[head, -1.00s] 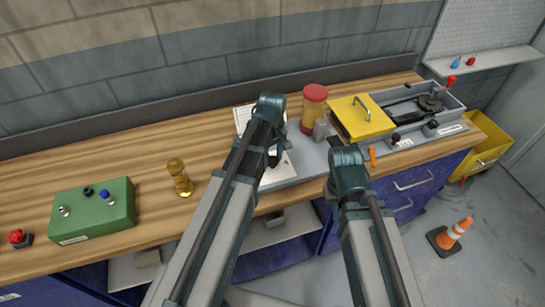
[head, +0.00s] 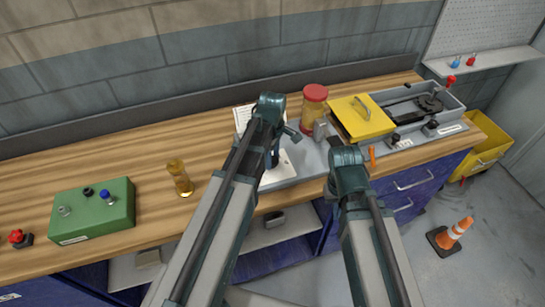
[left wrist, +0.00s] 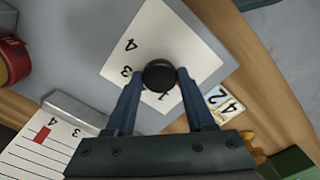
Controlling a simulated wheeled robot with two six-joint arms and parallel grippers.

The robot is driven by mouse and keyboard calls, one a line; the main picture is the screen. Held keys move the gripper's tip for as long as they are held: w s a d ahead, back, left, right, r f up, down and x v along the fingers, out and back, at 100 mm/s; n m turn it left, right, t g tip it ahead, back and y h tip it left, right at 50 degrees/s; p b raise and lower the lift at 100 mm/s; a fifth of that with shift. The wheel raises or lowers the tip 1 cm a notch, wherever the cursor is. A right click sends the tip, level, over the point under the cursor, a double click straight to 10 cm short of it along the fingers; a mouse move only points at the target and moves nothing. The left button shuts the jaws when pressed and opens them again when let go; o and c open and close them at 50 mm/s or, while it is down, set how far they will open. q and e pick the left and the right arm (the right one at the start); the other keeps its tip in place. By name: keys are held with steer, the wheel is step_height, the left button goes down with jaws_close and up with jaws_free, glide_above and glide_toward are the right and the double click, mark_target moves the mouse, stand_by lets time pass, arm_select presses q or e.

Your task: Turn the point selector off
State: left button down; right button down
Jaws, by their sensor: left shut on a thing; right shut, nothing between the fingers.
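The point selector shows in the left wrist view as a round black knob (left wrist: 159,75) on a white plate (left wrist: 205,55) with printed numbers, among them 4, 3 and 1. My left gripper (left wrist: 158,82) has one finger on each side of the knob and is shut on it. No pointer mark on the knob can be made out. In the head view my left gripper (head: 273,158) is low over the white plate (head: 283,170), and the knob is hidden there. My right arm is in the head view, but its gripper is out of sight.
A red-lidded jar (head: 315,105) and a yellow box (head: 361,117) stand right of the plate. A green box (head: 92,211) with several knobs and an amber glass object (head: 180,179) are on the left. The wooden bench (head: 215,150) between is bare.

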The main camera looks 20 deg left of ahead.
stand_by(0.3)
arm_select(q)
steer(key=shift+c, duration=1.3)
jaws_free()
steer(key=shift+r, duration=0.15)
step_height(320, 180, up, 14)
steer(key=p, duration=1.3)
steer(key=shift+f+p, duration=0.2)
steer(key=shift+p, duration=0.2)
